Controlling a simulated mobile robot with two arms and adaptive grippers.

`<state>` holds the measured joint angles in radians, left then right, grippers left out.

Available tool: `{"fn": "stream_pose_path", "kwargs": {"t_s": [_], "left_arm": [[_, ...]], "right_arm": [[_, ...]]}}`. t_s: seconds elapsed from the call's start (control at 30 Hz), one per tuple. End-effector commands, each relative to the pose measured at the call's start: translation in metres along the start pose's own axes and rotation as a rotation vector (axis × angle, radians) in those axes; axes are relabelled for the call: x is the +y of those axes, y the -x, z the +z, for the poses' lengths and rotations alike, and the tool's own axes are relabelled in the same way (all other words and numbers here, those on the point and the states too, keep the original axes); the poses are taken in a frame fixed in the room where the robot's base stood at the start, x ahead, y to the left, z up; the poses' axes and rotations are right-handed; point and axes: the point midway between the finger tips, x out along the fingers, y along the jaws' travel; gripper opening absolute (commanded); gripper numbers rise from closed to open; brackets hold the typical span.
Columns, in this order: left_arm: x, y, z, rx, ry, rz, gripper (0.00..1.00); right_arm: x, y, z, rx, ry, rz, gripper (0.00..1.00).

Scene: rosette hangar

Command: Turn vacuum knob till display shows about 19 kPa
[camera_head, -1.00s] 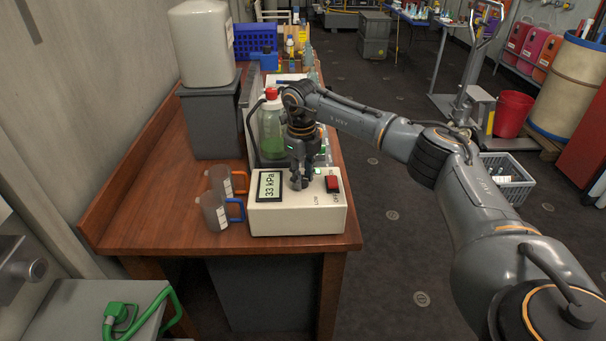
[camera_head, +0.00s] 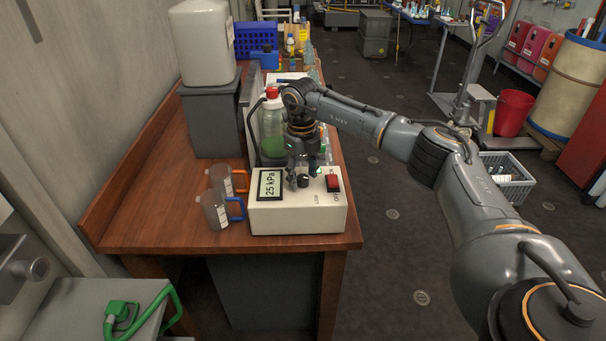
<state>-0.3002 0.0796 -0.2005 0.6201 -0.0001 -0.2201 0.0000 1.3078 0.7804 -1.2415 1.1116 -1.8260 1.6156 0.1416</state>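The white vacuum unit (camera_head: 325,215) sits at the near end of the wooden bench. Its display (camera_head: 270,185) reads 25 kPa. The dark round knob (camera_head: 303,181) is on the top panel, right of the display, with a red switch (camera_head: 333,183) further right. My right gripper (camera_head: 304,175) points down at the knob. Its fingers look spread, one on each side of the knob, with the knob visible between them. I cannot tell whether a finger touches it. My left gripper is not in view.
Two clear jugs, one with a blue handle (camera_head: 236,209) and one with an orange handle (camera_head: 239,180), stand left of the unit. A bottle of green liquid (camera_head: 270,130) with a red cap stands behind it. A grey bin (camera_head: 212,120) bearing a white container is further back.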

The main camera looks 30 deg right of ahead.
Motion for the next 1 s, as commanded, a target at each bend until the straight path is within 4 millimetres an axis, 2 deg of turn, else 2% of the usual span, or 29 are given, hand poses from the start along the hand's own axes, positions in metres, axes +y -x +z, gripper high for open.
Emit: {"fn": "stream_pose_path", "kwargs": {"t_s": [0.27,0.37,0.7,0.83,1.0], "left_arm": [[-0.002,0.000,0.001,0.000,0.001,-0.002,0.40],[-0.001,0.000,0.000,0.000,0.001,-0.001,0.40],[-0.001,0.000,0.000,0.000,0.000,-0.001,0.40],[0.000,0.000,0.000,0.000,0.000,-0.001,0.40],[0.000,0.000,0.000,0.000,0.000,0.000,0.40]], "right_arm": [[0.000,0.006,0.000,-0.001,0.000,0.000,0.54],[0.000,0.020,0.001,-0.003,0.001,0.000,0.54],[0.000,0.091,0.001,-0.003,0.001,0.000,0.54],[0.000,0.109,0.001,-0.002,0.001,0.000,0.54],[0.000,0.119,0.001,0.000,0.000,0.000,0.54]]}}
